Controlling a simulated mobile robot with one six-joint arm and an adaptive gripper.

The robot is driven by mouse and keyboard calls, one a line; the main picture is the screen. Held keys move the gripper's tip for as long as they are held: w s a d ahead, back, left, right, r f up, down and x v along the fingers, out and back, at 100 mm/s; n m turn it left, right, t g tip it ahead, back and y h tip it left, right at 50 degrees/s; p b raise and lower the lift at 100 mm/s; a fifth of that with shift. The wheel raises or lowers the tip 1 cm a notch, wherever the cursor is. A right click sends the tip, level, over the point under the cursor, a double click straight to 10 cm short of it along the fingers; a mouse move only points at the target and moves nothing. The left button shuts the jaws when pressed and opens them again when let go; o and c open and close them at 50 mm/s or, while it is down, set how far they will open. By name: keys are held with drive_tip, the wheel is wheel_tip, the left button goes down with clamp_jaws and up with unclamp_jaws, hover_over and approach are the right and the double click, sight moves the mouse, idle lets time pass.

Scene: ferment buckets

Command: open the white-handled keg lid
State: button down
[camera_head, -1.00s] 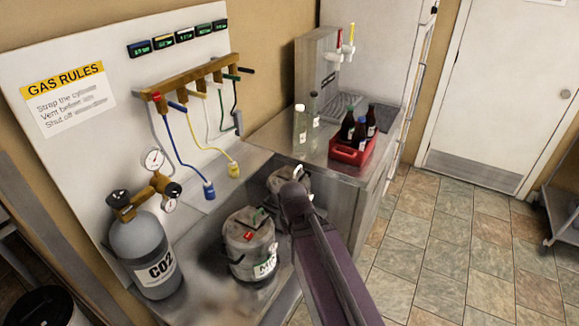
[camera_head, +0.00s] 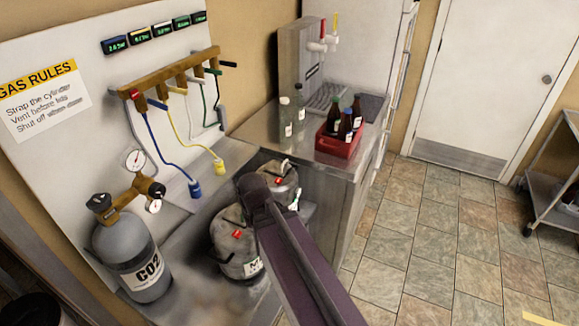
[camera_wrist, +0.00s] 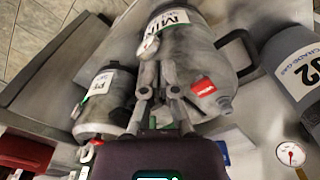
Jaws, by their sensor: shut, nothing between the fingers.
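Two grey kegs stand on the metal bench. The nearer keg (camera_head: 228,258), with a red tag and a white label, is partly covered by my arm in the head view; it also shows at the top of the wrist view (camera_wrist: 192,58). The farther keg (camera_head: 286,181) stands behind it and shows at the left of the wrist view (camera_wrist: 108,108). My gripper (camera_wrist: 160,80) is shut and empty, with its fingers in front of the nearer keg in the wrist view. I cannot tell if they touch it. I cannot make out which lid has the white handle.
A CO2 cylinder (camera_head: 132,256) with a gauge stands left of the kegs. Blue and yellow hoses hang from a wooden manifold (camera_head: 165,78). A red crate (camera_head: 337,143) of bottles sits on the counter at the back.

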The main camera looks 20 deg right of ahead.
drive_tip(key=w+m, duration=0.1)
drive_tip(key=m+t+y+p, duration=0.3)
drive_tip(key=m+t+y, duration=0.25)
drive_tip(key=m, duration=2.15)
approach(285, 170)
wheel_tip(285, 170, up, 3)
drive_tip(key=s, duration=0.2)
drive_tip(key=shift+w+d+h, duration=0.2)
drive_tip(key=shift+d+h, duration=0.15)
drive_tip(key=shift+h, duration=0.1)
drive_tip(key=shift+f, duration=0.15)
drive_tip(key=b+x, duration=0.7)
drive_tip(key=x, duration=0.1)
drive_tip(key=shift+w+f, duration=0.1)
drive_tip(key=shift+b+x, duration=0.5)
drive_tip(key=shift+x, duration=0.3)
drive_tip(key=shift+a, duration=0.1)
